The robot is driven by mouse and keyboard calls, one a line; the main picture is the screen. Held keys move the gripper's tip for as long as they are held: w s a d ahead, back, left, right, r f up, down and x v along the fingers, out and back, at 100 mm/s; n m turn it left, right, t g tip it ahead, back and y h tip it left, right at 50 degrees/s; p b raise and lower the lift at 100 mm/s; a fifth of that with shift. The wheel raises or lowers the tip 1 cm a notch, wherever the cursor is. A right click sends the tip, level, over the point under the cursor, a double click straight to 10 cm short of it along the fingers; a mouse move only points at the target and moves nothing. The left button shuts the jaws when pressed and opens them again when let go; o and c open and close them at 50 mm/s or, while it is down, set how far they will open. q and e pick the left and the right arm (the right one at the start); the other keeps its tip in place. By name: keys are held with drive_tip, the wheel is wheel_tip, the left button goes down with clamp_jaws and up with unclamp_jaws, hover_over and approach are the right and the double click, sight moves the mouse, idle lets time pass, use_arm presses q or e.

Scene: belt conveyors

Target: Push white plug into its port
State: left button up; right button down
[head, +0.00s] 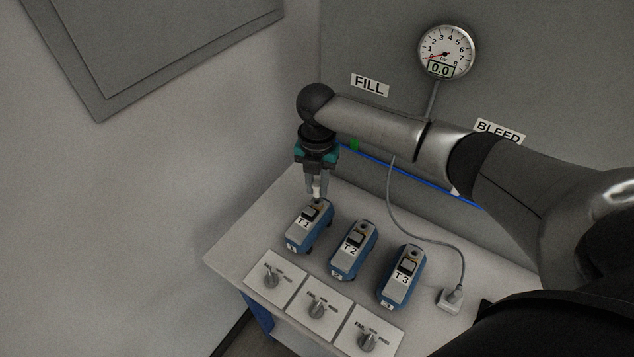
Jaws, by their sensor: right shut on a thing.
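My right gripper (317,189) points down above the far end of the blue and grey unit marked T1 (297,239). It is shut on a small white piece, which looks like the white plug (317,194). The plug's lower end is at or just above the top of T1. I cannot tell whether it is inside the port, because the fingers and the small size hide this. Units T2 (345,262) and T3 (394,288) stand to the right, each with a round port on its far end. My left gripper is not in view.
A white block (449,300) with a grey cable (410,229) sits at the table's right. Several knob plates, one of them at the left (267,289), lie along the front. A gauge (446,51) reading 0.0 hangs on the wall, with FILL (370,85) and BLEED (499,131) labels.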

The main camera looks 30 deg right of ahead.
sight(317, 183)
drive_tip(key=shift+f, duration=0.4)
idle(0.4)
drive_tip(key=shift+f, duration=0.1)
idle(0.5)
drive_tip(key=shift+f, duration=0.3)
idle(0.4)
drive_tip(key=shift+f, duration=0.4)
idle(1.1)
drive_tip(key=shift+c, duration=1.4)
unclamp_jaws()
drive_tip(key=shift+r, duration=0.1)
wheel_tip(317, 183, up, 7)
drive_tip(key=p, duration=0.7)
